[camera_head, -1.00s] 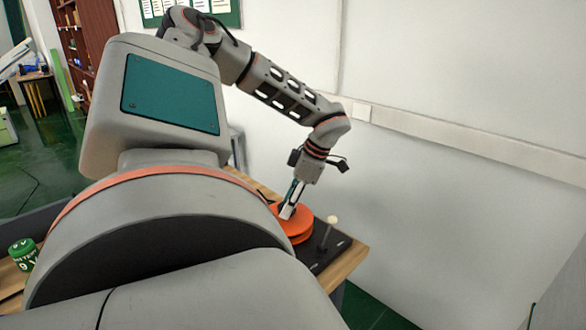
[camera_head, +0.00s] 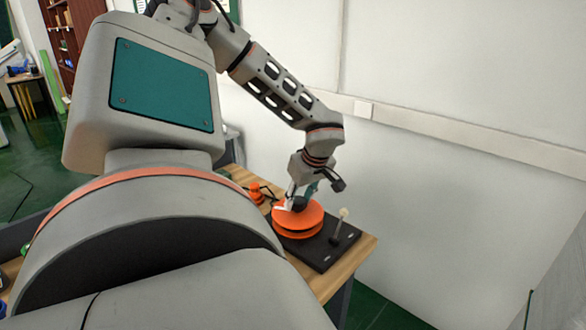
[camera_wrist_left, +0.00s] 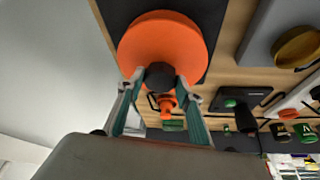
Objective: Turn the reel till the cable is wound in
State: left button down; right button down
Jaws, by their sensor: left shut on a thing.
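The orange reel (camera_head: 299,219) lies flat on a black base plate (camera_head: 321,256) near the table's right end. It also shows in the left wrist view (camera_wrist_left: 160,38). My left gripper (camera_head: 298,200) reaches down over the reel's top and is shut on its dark knob (camera_wrist_left: 159,76), with one finger on each side. An orange cable end piece (camera_head: 256,192) stands on the table just left of the reel, with a bit of black cable beside it; it also shows in the wrist view (camera_wrist_left: 166,102). The rest of the cable is hidden. My right gripper is not in view.
The wrist view shows a gold round thing (camera_wrist_left: 296,46) and several other items farther along.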

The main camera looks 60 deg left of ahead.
pick_arm(q)
jog(key=m, duration=0.1)
jog(key=m+t+p, duration=0.1)
jog(key=m, duration=0.1)
jog(key=shift+s+m, duration=0.2)
jog(key=shift+m, duration=0.1)
jog(key=shift+m+t, duration=0.4)
jog(key=shift+m, duration=0.2)
jog(key=shift+f+m+h+p, duration=0.1)
jog(key=shift+m+h+p, duration=0.2)
jog(key=shift+m+p, duration=0.2)
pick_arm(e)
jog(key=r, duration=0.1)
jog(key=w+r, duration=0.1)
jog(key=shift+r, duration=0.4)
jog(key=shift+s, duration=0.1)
pick_arm(q)
jog(key=c, duration=1.4)
grip_release()
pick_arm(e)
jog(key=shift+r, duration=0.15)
